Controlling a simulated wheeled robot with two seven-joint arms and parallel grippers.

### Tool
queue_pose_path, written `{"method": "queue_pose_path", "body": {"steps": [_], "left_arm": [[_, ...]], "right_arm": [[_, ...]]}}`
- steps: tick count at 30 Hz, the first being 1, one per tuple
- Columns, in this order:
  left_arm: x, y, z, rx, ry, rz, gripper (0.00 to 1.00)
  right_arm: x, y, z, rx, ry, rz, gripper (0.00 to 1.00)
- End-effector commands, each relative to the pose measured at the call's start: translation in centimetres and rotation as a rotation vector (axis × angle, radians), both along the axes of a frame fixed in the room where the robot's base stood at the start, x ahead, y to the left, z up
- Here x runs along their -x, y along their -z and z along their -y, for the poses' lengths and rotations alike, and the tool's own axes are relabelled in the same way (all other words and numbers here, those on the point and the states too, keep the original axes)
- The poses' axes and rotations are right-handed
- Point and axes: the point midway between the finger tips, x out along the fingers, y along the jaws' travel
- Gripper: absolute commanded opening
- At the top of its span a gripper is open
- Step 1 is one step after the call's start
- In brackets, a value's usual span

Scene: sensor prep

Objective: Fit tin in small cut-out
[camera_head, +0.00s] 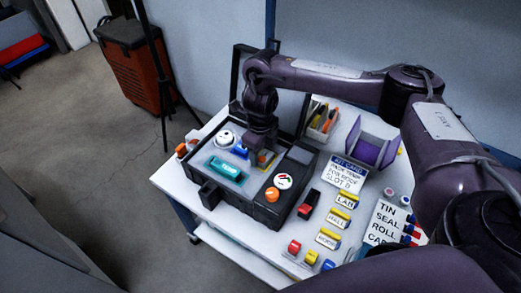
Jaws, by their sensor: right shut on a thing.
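My right gripper (263,140) comes down from above into the open black case (262,214). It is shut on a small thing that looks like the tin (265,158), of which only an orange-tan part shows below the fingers. The gripper hides most of the tin and the small cut-out around it, so I cannot tell whether the tin is seated. A teal case (224,168), a white round piece (224,138) and a blue piece (240,151) lie in other parts of the case. My left gripper is not in view.
A white round piece with coloured marks (283,181) and an orange knob (272,194) sit at the case's front right.

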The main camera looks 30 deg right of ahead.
Motion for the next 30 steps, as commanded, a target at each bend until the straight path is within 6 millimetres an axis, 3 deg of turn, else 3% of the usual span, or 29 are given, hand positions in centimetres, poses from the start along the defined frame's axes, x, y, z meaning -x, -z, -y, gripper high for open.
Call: {"method": "queue_pose_path", "body": {"steps": [23, 24, 29, 30], "left_arm": [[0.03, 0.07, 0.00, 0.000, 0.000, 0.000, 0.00], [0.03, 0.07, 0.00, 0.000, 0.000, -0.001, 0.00], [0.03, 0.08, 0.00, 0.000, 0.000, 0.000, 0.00], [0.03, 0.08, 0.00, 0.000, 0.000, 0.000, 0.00]], "right_arm": [[0.02, 0.26, -0.03, 0.000, 0.000, 0.000, 0.32], [0.02, 0.26, -0.03, -0.001, 0.000, -0.001, 0.56], [0.05, 0.29, -0.05, 0.000, -0.001, -0.001, 0.77], [0.06, 0.30, -0.06, 0.000, -0.001, -0.001, 0.77]]}}
